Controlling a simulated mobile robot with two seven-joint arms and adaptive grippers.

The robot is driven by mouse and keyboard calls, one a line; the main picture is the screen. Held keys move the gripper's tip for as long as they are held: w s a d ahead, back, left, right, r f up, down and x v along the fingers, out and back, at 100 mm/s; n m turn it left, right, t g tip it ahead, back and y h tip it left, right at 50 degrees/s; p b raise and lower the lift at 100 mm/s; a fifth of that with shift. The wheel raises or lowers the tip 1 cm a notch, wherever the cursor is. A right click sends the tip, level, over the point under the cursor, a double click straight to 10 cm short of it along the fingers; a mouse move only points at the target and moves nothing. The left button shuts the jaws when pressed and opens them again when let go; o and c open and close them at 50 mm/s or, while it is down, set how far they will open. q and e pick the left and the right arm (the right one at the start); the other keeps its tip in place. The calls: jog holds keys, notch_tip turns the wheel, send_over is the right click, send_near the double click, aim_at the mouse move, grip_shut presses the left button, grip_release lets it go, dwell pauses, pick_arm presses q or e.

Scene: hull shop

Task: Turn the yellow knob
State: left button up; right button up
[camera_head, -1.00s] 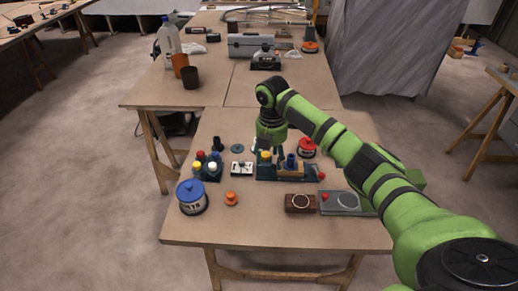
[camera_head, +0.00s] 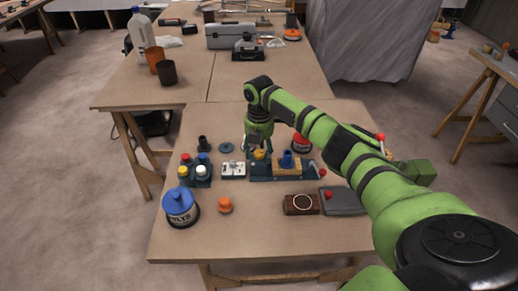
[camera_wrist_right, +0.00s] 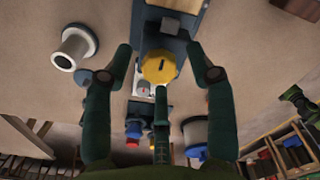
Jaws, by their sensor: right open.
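The yellow knob (camera_head: 260,155) sits on the left part of a dark blue base (camera_head: 283,178) on the near table. In the right wrist view the knob (camera_wrist_right: 160,69) is round, with a dark mark on its top near the edge. My right gripper (camera_head: 258,146) is above the knob, pointing down. In the wrist view its green fingers (camera_wrist_right: 159,60) are spread, with the knob between them and a clear gap at both sides; I cannot tell how far above it they are. My left gripper is not in view.
A blue block (camera_head: 287,160) stands on the same base, right of the knob. A white switch box (camera_head: 233,170) is close on the left.

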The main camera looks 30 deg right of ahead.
grip_shut()
jog(key=shift+r+m+p, duration=0.15)
jog(key=shift+m+p, duration=0.85)
jog(key=m+p, duration=0.2)
jog(key=shift+a+m, duration=0.1)
jog(key=shift+m, duration=0.2)
jog(key=m+p, duration=0.2)
jog(key=m, duration=0.1)
jog(key=shift+m, duration=0.3)
jog(key=m+p, duration=0.1)
jog(key=m, duration=0.3)
jog(key=shift+m+p, duration=0.3)
jog(key=shift+p, duration=0.1)
jog(key=m+p, duration=0.1)
jog(key=m, duration=0.2)
jog(key=shift+m, duration=0.3)
jog(key=m+p, duration=0.1)
jog(key=m, duration=0.3)
jog(key=shift+m, duration=0.3)
jog(key=m+p, duration=0.1)
jog(key=m, duration=0.3)
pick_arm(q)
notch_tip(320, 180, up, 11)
pick_arm(e)
jog(key=m, duration=0.4)
jog(key=shift+w+m, duration=0.1)
jog(key=shift+m, duration=0.2)
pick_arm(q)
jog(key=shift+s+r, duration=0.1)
